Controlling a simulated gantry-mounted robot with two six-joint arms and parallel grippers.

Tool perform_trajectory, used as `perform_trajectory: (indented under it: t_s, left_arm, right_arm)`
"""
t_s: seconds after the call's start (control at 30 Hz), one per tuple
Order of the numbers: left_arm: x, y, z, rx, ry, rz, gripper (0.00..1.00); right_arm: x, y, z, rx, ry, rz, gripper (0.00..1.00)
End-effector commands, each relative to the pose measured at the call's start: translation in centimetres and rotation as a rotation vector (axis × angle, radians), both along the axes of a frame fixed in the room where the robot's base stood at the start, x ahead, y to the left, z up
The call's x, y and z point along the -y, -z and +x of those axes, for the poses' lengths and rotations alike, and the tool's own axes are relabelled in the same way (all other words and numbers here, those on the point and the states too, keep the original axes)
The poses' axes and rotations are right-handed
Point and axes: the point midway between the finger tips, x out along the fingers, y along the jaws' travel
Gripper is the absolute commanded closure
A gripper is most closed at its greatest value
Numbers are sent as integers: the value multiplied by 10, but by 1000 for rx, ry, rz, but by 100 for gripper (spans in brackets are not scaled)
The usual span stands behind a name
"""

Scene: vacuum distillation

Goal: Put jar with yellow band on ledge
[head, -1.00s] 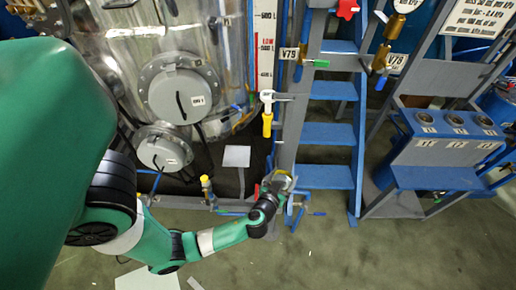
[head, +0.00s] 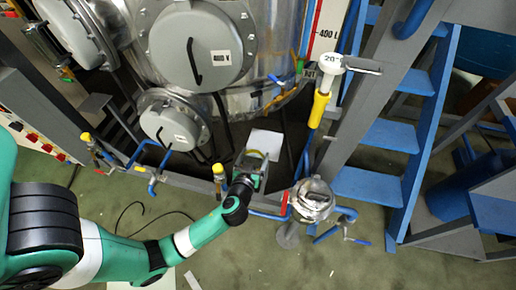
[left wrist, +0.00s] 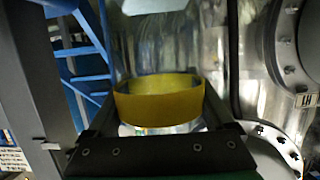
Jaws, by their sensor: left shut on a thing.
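My left gripper (head: 250,172) is shut on the clear jar with the yellow band (left wrist: 158,104). The left wrist view shows the band between the two fingers, with clear glass above and below it. In the head view the jar is small and mostly hidden by the gripper. A pale flat plate, which looks like the ledge (head: 266,139), is just beyond the gripper in front of the big vessel. I cannot tell whether the jar touches it. My right gripper is not in view.
A shiny metal fitting (head: 313,198) stands right of the gripper, beside a blue pipe. Blue steps (head: 388,136) rise at the right. A yellow-capped valve (head: 218,172) is close left of my gripper. The steel vessel (head: 275,50) stands behind.

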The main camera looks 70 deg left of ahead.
Motion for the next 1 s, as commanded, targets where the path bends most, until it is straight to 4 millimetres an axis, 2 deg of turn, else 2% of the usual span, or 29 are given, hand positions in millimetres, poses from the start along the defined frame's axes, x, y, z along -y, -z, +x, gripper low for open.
perform_trajectory:
  t_s: [0.03,0.23,0.33,0.57,0.8,0.9,1.0]
  left_arm:
    - [2,10,2,2,5,1,100]
    - [3,11,3,2,9,1,100]
    - [-7,10,10,3,5,2,100]
    - [-60,12,49,5,2,2,100]
    - [-117,13,94,4,6,3,100]
    - [-133,13,106,3,7,2,100]
    - [-140,11,111,2,8,2,100]
  right_arm:
    - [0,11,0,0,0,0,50]
    - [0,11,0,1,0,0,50]
    - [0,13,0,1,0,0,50]
    - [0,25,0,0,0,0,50]
    - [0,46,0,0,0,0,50]
    - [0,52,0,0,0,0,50]
    - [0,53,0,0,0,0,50]
